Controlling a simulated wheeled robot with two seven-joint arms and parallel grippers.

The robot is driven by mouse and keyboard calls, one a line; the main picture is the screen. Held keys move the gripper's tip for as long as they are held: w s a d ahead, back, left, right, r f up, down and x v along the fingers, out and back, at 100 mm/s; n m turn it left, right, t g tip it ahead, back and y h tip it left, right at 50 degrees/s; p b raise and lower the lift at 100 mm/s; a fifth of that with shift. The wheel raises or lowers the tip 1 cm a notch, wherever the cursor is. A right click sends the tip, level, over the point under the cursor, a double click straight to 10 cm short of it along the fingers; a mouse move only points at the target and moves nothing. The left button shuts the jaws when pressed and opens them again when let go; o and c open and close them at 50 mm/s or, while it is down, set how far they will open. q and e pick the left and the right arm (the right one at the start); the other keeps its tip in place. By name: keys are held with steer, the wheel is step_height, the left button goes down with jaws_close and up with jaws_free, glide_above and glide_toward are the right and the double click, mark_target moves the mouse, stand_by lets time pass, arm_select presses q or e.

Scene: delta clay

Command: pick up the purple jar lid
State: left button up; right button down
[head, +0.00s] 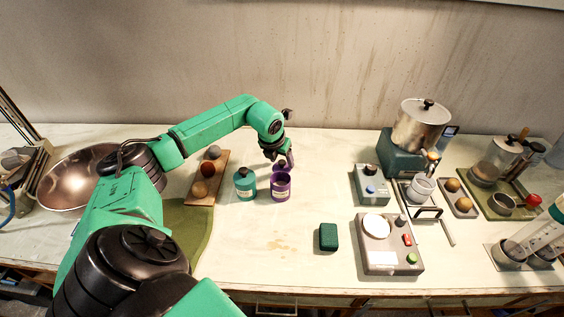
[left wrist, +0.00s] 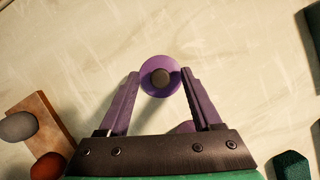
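The purple jar lid (left wrist: 146,72), a round disc with a dark knob (left wrist: 160,77), shows in the left wrist view between and slightly beyond my fingertips. My left gripper (left wrist: 160,74) is open, with one finger on each side of the lid; whether they touch it I cannot tell. In the head view my left gripper (head: 286,160) points down just behind the purple jar (head: 281,186). I cannot make out the lid there. A bit of purple (left wrist: 186,127), likely the jar, peeks out past the palm in the wrist view. My right gripper is not in view.
A teal jar (head: 245,185) stands left of the purple jar. A wooden board (head: 204,191) with several balls lies further left. A dark green box (head: 328,237) lies front right. Devices, including a control box (head: 375,257), fill the right side. The table behind the lid is clear.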

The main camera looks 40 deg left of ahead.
arm_select(q)
steer(key=c, duration=1)
steer(key=shift+r, duration=0.1)
